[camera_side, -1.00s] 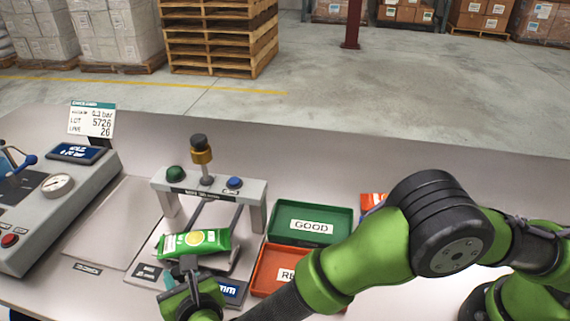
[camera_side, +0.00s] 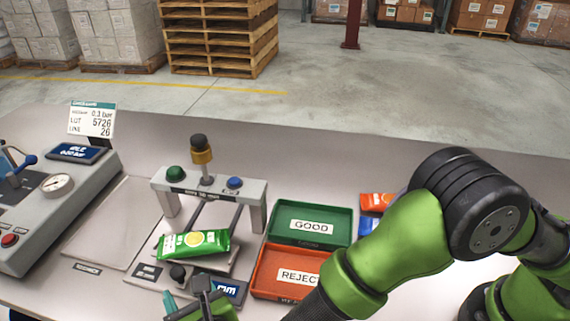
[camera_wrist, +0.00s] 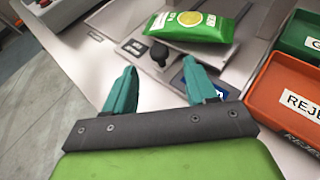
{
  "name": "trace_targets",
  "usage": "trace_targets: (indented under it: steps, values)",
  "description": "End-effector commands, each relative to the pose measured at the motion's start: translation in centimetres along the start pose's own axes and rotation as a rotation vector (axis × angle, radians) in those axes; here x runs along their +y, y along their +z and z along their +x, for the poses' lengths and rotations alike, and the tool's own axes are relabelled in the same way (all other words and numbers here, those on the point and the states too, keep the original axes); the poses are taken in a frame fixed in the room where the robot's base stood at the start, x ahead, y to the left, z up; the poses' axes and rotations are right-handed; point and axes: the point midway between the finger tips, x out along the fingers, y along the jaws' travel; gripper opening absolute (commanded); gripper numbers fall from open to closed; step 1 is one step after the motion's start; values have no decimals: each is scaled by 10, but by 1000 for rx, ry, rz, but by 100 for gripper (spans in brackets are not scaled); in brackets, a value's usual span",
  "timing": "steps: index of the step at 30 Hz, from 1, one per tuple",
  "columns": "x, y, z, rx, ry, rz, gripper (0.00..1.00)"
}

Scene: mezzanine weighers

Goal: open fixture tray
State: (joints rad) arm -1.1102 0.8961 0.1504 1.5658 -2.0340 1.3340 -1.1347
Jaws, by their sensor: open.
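The fixture tray (camera_side: 222,262) is a light plate on the bench, partly under the grey bridge (camera_side: 251,190) with green and blue buttons. A green packet with a lemon picture (camera_side: 194,244) lies on it. A black knob (camera_side: 178,273) stands at the tray's front; it also shows in the wrist view (camera_wrist: 159,52). My gripper (camera_wrist: 163,87) is open and empty, its two teal fingers apart, just in front of the knob and not touching it. In the side view my gripper (camera_side: 186,297) is at the bottom edge, partly cut off.
A green GOOD bin (camera_side: 312,243) and an orange REJECT bin (camera_side: 262,283) stand right of the fixture. Orange and blue packets (camera_side: 376,202) lie behind my arm. A grey machine with a gauge (camera_side: 57,184) is at left. A small display (camera_side: 229,289) sits close to the knob.

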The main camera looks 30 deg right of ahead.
Motion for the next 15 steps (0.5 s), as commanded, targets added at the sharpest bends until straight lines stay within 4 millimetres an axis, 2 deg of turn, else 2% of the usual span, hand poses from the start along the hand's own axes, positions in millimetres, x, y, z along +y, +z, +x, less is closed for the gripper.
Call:
trace_targets:
  steps: [1,6,12,15]
  values:
    - [1,1,-14,1,2,0,56]
    - [0,1,-56,0,3,2,56]
    - [0,0,-92,0,1,0,56]
    - [0,0,-102,0,1,0,56]
